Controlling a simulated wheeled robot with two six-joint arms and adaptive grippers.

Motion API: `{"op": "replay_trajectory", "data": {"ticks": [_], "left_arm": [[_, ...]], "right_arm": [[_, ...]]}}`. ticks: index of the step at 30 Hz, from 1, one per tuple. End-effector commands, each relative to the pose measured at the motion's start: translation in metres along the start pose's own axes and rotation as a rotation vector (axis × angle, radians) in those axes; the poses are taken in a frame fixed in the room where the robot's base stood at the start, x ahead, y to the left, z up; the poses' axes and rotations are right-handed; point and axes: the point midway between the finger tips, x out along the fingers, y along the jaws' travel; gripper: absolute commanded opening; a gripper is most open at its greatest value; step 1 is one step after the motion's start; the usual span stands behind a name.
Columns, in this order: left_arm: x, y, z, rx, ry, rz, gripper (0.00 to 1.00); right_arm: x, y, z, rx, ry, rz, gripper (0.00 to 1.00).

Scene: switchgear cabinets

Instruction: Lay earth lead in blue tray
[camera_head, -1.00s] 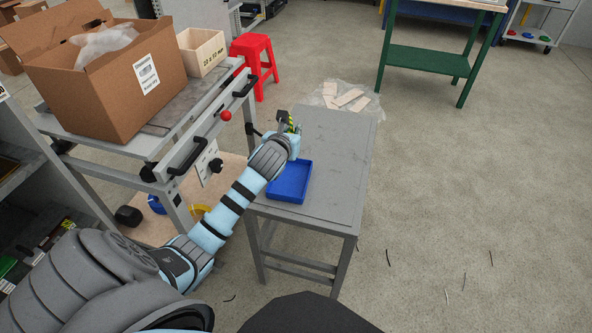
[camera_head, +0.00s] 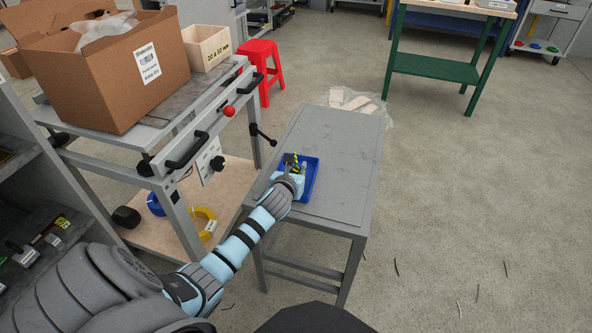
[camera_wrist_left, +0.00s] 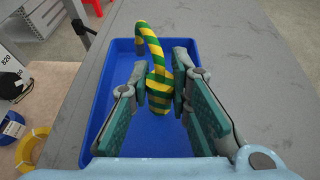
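The earth lead (camera_wrist_left: 158,88) is a green-and-yellow striped cord with a dark lug at one end. It sits between the fingertips of my left gripper (camera_wrist_left: 160,90), which look shut on its bundled middle. Its curved end rises toward the far left rim of the tray. In the head view, my left gripper (camera_head: 294,170) is over the blue tray (camera_head: 311,177), with the striped lead (camera_head: 295,160) just showing. The tray lies on a grey table and looks otherwise empty. I cannot tell whether the lead touches the tray floor. My right gripper is out of view.
The grey table (camera_head: 345,150) has bare top around the tray. A grey workbench with a black lever (camera_head: 262,134) and red knob (camera_head: 229,111) stands close on the left, carrying a cardboard box (camera_head: 110,75). A red stool (camera_head: 262,70) stands behind. The floor at right is mostly open.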

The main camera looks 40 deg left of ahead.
Motion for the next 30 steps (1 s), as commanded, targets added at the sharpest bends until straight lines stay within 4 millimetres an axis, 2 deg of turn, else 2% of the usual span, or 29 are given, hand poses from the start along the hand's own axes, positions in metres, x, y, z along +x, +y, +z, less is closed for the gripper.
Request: {"op": "replay_trajectory", "data": {"ticks": [1,3,14,17,25,30], "left_arm": [[0.000,0.000,0.000,0.000,0.000,0.000,0.28],[0.000,0.000,0.000,0.000,0.000,0.000,0.37],[-0.003,0.000,0.004,0.001,-0.001,0.000,0.37],[-0.019,0.000,0.005,0.002,0.001,-0.002,0.37],[-0.094,0.000,0.007,0.001,0.001,-0.001,0.37],[-0.119,0.000,0.004,-0.001,0.001,0.001,0.37]], "right_arm": [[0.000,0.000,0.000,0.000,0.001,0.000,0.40],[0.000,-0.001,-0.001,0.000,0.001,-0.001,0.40],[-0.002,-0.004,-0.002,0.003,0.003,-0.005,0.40],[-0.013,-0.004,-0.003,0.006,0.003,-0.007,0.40],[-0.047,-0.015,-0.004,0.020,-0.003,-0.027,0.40],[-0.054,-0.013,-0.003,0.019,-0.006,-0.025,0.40]]}}
